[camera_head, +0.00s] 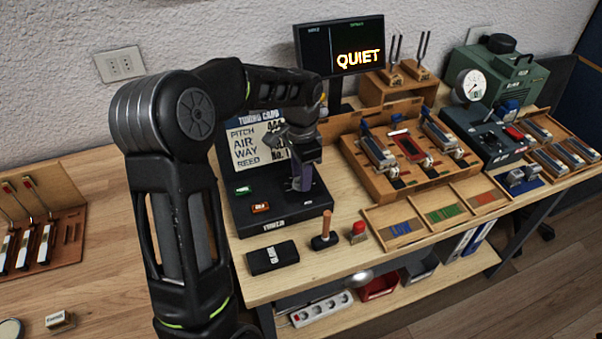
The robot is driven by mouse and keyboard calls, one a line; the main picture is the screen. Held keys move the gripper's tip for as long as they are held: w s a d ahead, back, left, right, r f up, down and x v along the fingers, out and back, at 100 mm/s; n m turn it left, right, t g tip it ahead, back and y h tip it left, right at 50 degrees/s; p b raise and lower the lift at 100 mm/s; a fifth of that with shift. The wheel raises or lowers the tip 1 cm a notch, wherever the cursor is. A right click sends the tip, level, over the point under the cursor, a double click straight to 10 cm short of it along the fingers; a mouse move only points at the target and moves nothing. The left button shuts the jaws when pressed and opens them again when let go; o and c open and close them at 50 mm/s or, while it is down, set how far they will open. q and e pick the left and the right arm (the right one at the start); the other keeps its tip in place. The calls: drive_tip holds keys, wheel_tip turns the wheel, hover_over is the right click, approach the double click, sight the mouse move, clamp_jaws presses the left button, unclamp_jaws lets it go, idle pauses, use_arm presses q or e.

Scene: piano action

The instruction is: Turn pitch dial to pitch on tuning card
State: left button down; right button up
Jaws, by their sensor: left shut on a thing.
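The tuning card (242,148) stands at the back of the black tuner box (290,212). My left gripper (303,183) points down over the right part of the tuner box. It is shut on what seems to be the pitch dial, which the fingers hide almost fully. The dial's setting cannot be seen. My right gripper is not in view.
Green (244,191) and red (260,207) buttons sit on the tuner box's left. The screen (340,45) reads "QUIET". A black block (272,257), a wooden-handled tool (325,228) and a red-topped piece (358,231) stand in front. A wooden reed rack (350,165) stands close right.

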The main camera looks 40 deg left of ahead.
use_arm(q)
drive_tip(key=shift+m, duration=1.6)
drive_tip(key=c, duration=1)
unclamp_jaws()
wheel_tip(320, 180, up, 8)
drive_tip(key=shift+f, duration=0.1)
